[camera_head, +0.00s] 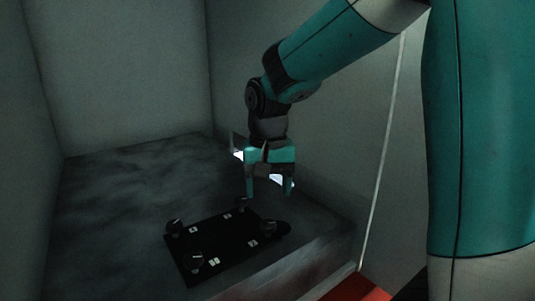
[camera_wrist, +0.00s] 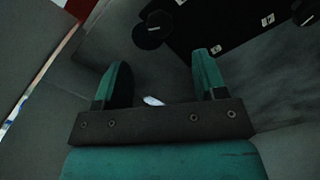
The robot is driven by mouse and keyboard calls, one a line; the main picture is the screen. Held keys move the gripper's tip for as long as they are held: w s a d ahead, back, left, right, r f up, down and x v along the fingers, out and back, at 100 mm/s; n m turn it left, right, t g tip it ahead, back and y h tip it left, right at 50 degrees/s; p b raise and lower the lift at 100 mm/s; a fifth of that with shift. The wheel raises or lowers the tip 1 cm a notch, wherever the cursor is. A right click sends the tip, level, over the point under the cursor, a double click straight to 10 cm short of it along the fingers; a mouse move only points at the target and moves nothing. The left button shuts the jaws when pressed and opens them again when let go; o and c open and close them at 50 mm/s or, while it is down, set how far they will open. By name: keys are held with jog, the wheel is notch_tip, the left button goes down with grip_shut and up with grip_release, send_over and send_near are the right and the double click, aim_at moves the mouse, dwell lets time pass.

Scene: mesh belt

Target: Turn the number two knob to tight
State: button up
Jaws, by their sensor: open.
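A flat black panel (camera_head: 225,243) lies on the dark surface, with dark knobs and small white labels near its corners. The knobs show at the left (camera_head: 174,227), the front (camera_head: 197,260), the back (camera_head: 243,203) and the right (camera_head: 269,228). The label numbers are too small to read surely, so I cannot tell which knob is number two. My gripper (camera_head: 270,192) is open above the back right part of the panel. In the wrist view, a round dark knob (camera_wrist: 149,36) lies beyond my open fingers (camera_wrist: 160,72), nothing between them. The panel (camera_wrist: 205,25) shows at the top.
Grey walls (camera_head: 125,75) stand behind and at the sides of the dark surface (camera_head: 100,210). The right wall is close to my gripper. A raised front edge (camera_head: 300,268) runs along the near right. The surface left of the panel is clear.

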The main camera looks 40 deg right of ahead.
notch_tip(320, 180, up, 9)
jog(key=b, duration=0.1)
dwell(0.6)
jog(key=s+a+f+n+y+b, duration=0.4)
jog(key=s+a+f+n+b, duration=0.1)
jog(key=s+a+f+n, duration=0.8)
jog(key=s+a+f, duration=0.1)
jog(key=s+a, duration=0.2)
jog(key=s, duration=0.1)
jog(key=shift+s+f, duration=0.2)
jog(key=shift+f, duration=0.2)
dwell(0.7)
